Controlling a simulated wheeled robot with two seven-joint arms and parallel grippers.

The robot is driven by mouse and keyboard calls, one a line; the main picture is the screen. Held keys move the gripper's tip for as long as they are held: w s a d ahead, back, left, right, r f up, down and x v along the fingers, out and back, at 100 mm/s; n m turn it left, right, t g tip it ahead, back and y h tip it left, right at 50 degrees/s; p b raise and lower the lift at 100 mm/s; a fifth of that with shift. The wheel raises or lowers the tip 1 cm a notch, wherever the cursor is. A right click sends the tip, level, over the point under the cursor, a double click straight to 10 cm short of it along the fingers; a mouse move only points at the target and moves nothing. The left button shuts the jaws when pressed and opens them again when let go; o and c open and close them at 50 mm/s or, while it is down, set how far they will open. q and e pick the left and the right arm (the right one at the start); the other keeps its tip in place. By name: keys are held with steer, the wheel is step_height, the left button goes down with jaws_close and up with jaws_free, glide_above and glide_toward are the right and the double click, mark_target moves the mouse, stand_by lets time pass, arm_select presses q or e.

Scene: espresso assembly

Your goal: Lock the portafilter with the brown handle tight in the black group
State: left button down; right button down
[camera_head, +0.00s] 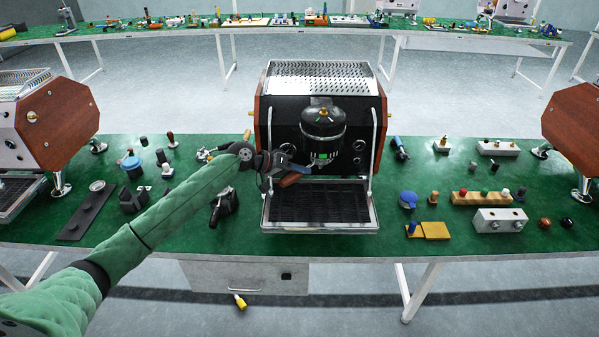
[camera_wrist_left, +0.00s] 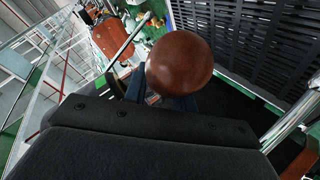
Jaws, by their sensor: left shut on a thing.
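The espresso machine stands in the middle of the green table, with its black group (camera_head: 323,125) at the front centre. My left gripper (camera_head: 283,170) is in front of the machine, left of and below the group. It is shut on the brown handle (camera_head: 294,178), whose round brown end fills the middle of the left wrist view (camera_wrist_left: 180,63). The handle points down and left from under the group. The portafilter's metal head (camera_head: 322,160) shows just under the group; I cannot tell how far it is turned in. My right gripper is not in view.
The drip tray (camera_head: 320,222) lies below the group, with steam wands at both sides. A wooden block with knobs (camera_head: 482,198) and a yellow pad (camera_head: 428,231) lie to the right. Other machines stand at both table ends.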

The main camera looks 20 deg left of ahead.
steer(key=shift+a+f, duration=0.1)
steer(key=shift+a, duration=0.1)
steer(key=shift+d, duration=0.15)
arm_select(q)
steer(key=shift+r, duration=0.15)
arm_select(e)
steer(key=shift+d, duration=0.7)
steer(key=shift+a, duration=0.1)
arm_select(q)
steer(key=shift+r, duration=0.1)
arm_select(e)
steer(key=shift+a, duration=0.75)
